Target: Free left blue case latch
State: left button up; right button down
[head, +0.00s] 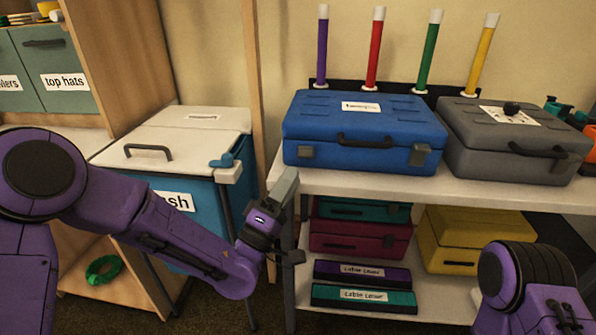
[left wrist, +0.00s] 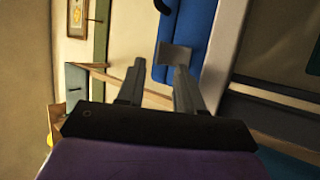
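The blue case (head: 362,115) stands closed on the white shelf, with a dark handle in the middle of its front. Its left latch (head: 306,152) is a small grey block on the front, and a second latch (head: 420,154) is at the right. My left gripper (head: 292,216) is below and left of the left latch, its two grey fingers apart and empty. In the left wrist view, a grey latch (left wrist: 175,55) on the blue case (left wrist: 197,40) shows by the tip of the right finger; I cannot tell if they touch. My right gripper is out of view.
A grey case (head: 480,140) stands close to the right of the blue case. Coloured tubes rise behind. A white-lidded teal bin (head: 185,145) is at the left, beside a wooden post. Lower cases sit under the white shelf (head: 340,183).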

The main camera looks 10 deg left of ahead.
pick_arm(q)
jog(key=b+v, duration=0.1)
jog(key=v, duration=0.5)
